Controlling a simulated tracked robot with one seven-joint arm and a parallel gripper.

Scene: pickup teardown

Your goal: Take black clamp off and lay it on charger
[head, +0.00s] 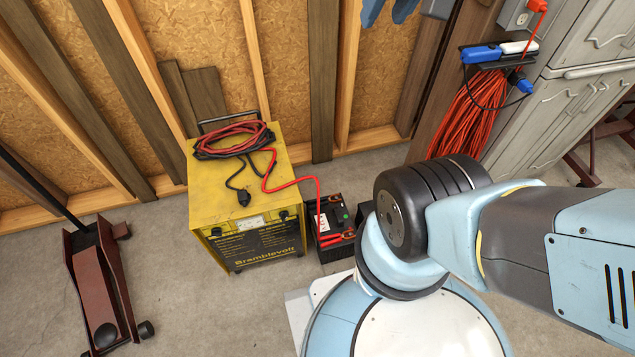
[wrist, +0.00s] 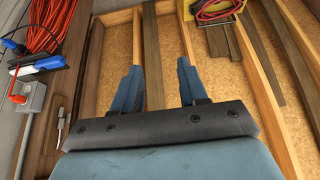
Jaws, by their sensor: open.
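The yellow charger (head: 262,245) stands on the floor against the stud wall, with coiled red and black cables on top. A dark battery (head: 336,214) stands just right of it; a red cable runs to a red clamp (head: 335,239) at its near side. I cannot make out the black clamp; a small black cable end (head: 243,197) lies on the charger's top. My gripper (wrist: 160,65) is open and empty in the wrist view. Its blue fingertips (head: 388,8) show at the head view's top edge, well above and apart from the charger and battery. My arm hides the floor right of the battery.
A rusty red floor jack (head: 100,285) stands left of the charger. An orange cord (head: 468,118) hangs on the wall at right, beside grey cabinets (head: 545,120). Planks (head: 190,95) lean on the wall behind the charger. The floor between jack and charger is clear.

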